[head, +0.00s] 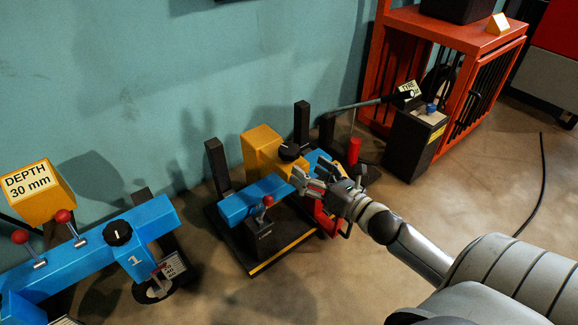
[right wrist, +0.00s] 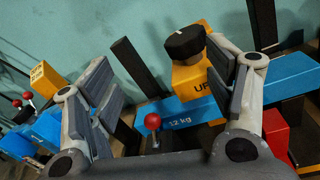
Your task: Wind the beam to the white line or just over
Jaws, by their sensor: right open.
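The blue beam (head: 245,205) lies across a dark stand in the middle of the head view; it reads "12 kg" in the right wrist view (right wrist: 185,118). A yellow block (head: 260,150) marked "UP" stands behind it, with a black knob (head: 289,151) on it. My right gripper (head: 304,178) is open and empty, just in front of the knob and over the beam's right part. In the right wrist view the knob (right wrist: 185,42) shows beyond and between the open fingers (right wrist: 165,78), apart from both. I cannot make out a white line. My left gripper is not in view.
A red-knobbed lever (head: 267,202) stands in front of the beam, with dark posts (head: 216,165) around the stand. Another blue rig (head: 85,255) with a "DEPTH 30 mm" sign (head: 30,182) is at left. An orange cage (head: 470,75) and dark box (head: 413,140) stand at right.

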